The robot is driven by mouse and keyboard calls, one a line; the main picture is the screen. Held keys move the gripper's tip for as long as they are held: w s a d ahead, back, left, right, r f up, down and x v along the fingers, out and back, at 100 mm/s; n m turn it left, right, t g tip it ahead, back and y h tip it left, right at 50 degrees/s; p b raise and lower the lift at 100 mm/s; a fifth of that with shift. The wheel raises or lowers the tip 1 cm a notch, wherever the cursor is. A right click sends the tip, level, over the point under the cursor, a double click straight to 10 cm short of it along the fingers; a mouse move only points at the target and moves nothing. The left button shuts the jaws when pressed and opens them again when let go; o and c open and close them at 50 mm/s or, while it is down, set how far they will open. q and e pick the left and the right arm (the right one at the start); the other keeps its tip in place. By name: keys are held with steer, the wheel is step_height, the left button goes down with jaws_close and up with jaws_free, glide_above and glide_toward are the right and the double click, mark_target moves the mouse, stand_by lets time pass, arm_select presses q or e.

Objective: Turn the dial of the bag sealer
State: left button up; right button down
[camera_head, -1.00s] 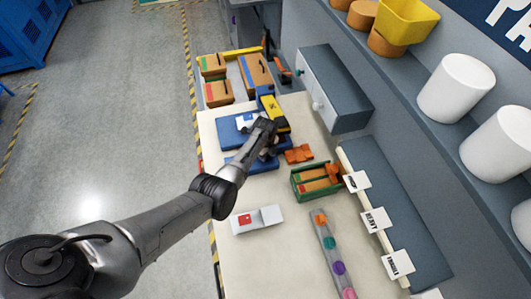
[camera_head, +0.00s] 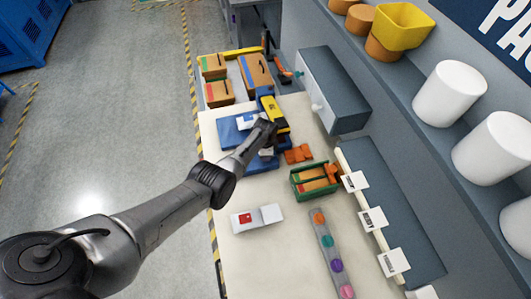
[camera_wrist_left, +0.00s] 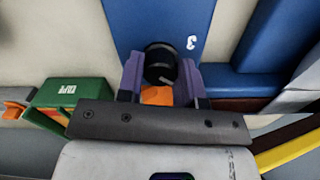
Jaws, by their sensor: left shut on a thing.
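The bag sealer (camera_head: 239,129) is blue with a yellow part on top and stands at the far end of the pale bench. Its blue face (camera_wrist_left: 160,22) fills the top middle of the left wrist view. The round black dial (camera_wrist_left: 160,64) stands out from that face. My left gripper (camera_wrist_left: 161,76) has its two purple-grey fingers closed on either side of the dial. In the head view my left gripper (camera_head: 266,142) covers the dial, so the dial is hidden there. My right gripper is not in view.
An orange piece (camera_head: 298,153) and a green box (camera_head: 315,181) with orange contents lie close right of my gripper. A white box with a red mark (camera_head: 257,218) and a strip with coloured dots (camera_head: 327,252) lie nearer. Brown boxes (camera_head: 256,72) stand beyond the sealer.

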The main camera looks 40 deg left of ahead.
arm_select(q)
steer(key=shift+n, duration=0.7)
steer(key=o, duration=0.9)
step_height(320, 180, up, 6)
steer(key=p, duration=0.3)
steer(key=shift+r+p, duration=0.7)
steer(key=shift+r, duration=3.2)
